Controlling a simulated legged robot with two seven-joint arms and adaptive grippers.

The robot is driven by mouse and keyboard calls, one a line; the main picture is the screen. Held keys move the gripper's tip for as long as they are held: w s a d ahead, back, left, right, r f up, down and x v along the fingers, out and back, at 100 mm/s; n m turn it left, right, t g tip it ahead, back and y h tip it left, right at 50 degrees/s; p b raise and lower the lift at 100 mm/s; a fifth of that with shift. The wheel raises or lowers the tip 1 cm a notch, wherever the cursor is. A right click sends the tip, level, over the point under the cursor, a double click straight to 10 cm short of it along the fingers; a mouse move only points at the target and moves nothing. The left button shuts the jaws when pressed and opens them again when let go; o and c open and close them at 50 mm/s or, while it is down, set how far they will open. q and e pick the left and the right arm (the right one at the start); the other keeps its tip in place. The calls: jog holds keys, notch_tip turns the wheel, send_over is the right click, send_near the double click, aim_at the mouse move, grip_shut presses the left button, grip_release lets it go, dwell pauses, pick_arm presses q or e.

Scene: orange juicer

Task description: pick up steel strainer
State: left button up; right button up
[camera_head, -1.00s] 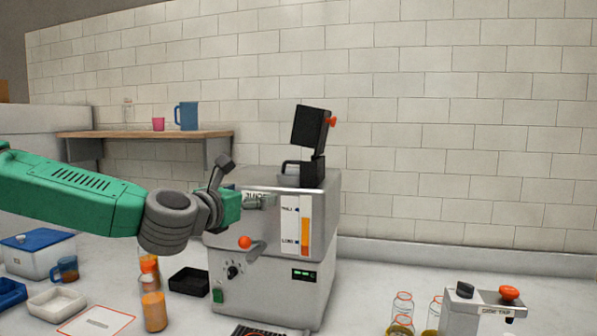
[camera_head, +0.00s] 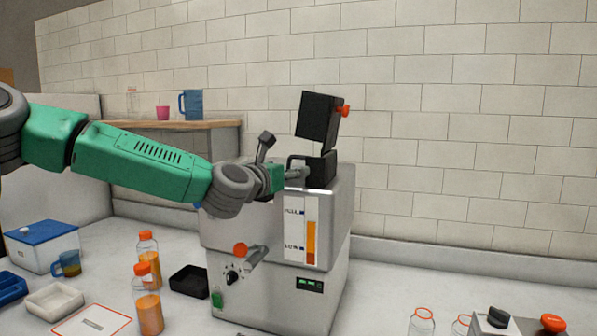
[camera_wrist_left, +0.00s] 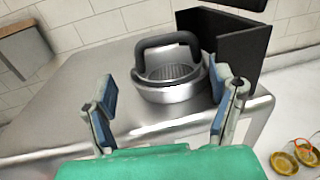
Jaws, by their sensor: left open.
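The steel strainer (camera_wrist_left: 172,88) is a round, shiny basket with a mesh bottom and a dark arched handle, and it sits upright on top of the juicer in the left wrist view. In the head view only its dark handle (camera_head: 297,158) shows clearly; the rest is hidden behind my gripper. My left gripper (camera_head: 292,174) is at the juicer's top, close in front of the strainer. In the wrist view its two fingers stand apart on either side of the strainer, nearer the camera, with nothing held. My right gripper is not in view.
The steel juicer (camera_head: 275,252) has a tilted black head (camera_head: 318,118) just right of and behind the strainer. A black panel (camera_wrist_left: 243,48) stands close to the strainer's right. Orange juice bottles (camera_head: 148,302) and a black tray (camera_head: 189,281) stand to the juicer's left.

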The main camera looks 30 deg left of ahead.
aim_at(302, 159)
pick_arm(q)
jog(key=shift+w+d+r, duration=0.3)
jog(key=shift+w, duration=0.3)
jog(key=w, duration=0.1)
jog(key=w+p, duration=0.1)
jog(key=w, duration=0.1)
jog(key=shift+w+d+r, duration=0.15)
jog(key=shift+w+r, duration=0.1)
jog(key=shift+r, duration=0.05)
jog(key=shift+w+f, duration=0.15)
jog(key=shift+w, duration=0.3)
jog(key=shift+s+a, duration=0.1)
jog(key=shift+a, duration=0.35)
jog(key=shift+c, duration=0.3)
jog(key=shift+a, duration=0.1)
jog(key=c, duration=0.7)
jog(key=shift+c, duration=0.7)
jog(key=shift+d, duration=0.2)
